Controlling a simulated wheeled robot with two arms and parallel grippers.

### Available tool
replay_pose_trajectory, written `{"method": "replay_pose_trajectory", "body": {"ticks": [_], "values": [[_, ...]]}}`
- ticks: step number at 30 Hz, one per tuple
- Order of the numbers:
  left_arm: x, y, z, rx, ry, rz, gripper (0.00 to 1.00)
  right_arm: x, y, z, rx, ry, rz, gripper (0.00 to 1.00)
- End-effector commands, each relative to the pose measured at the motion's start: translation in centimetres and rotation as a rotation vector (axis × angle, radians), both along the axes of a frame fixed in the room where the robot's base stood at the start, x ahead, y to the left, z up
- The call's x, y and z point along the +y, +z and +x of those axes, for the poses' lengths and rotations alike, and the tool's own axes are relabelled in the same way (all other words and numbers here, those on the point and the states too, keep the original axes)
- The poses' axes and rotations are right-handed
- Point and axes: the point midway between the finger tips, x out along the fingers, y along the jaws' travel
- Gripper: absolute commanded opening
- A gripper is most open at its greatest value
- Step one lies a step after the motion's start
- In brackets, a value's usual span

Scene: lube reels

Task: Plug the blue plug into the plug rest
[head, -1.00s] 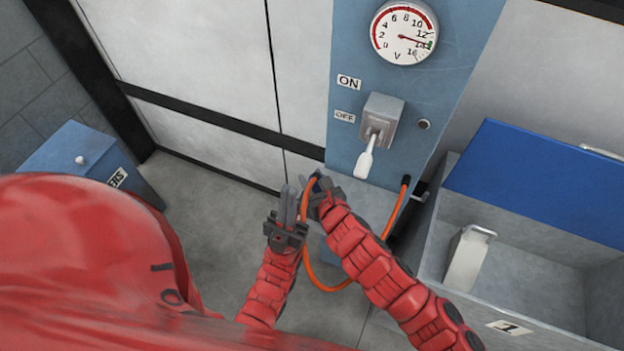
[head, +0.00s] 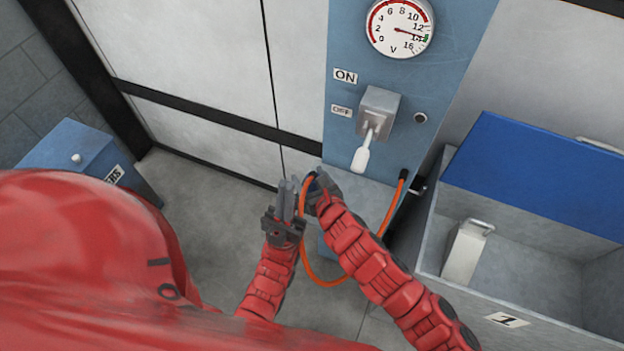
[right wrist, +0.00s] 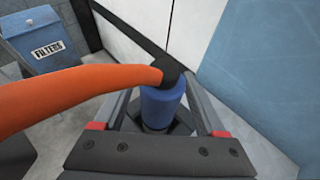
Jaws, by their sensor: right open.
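The blue plug (right wrist: 162,103) stands between the fingers of my right gripper (right wrist: 165,112) in the right wrist view. A black collar on its top joins a thick orange cable (right wrist: 80,92). My right gripper is open around the plug; any finger contact is unclear. In the head view my right gripper (head: 317,187) is by the upper end of the orange cable loop and mostly hides the plug. My left gripper (head: 285,210) is just left of it, fingers pointing up; its opening is unclear. Dark parts show below the plug, but I cannot make out the plug rest.
A blue panel (head: 400,100) carries a gauge (head: 399,27) and a lever switch (head: 375,115). The cable's other end is at the panel's lower right. An open grey bin (head: 540,260) with a blue lid stands right. A blue filters box (head: 75,155) stands left.

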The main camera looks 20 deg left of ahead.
Motion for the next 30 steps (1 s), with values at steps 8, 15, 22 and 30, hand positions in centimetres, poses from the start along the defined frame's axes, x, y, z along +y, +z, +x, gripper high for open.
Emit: {"method": "replay_pose_trajectory", "body": {"ticks": [8,15,22,30], "values": [[0.0,-0.6,0.0,0.0,0.0,0.0,0.0,-1.4,1.0,-1.5,-0.006,0.002,0.001,0.73],[0.0,-1.2,0.0,0.0,0.0,0.0,0.0,-4.1,2.7,-4.2,-0.005,-0.001,-0.001,0.73],[0.0,0.4,0.0,0.0,0.0,0.0,0.0,-6.4,4.6,-6.9,0.002,0.0,-0.002,0.73],[0.0,2.4,0.0,0.0,0.0,0.0,0.0,-7.5,5.0,-8.0,0.002,-0.001,-0.001,0.73]]}}
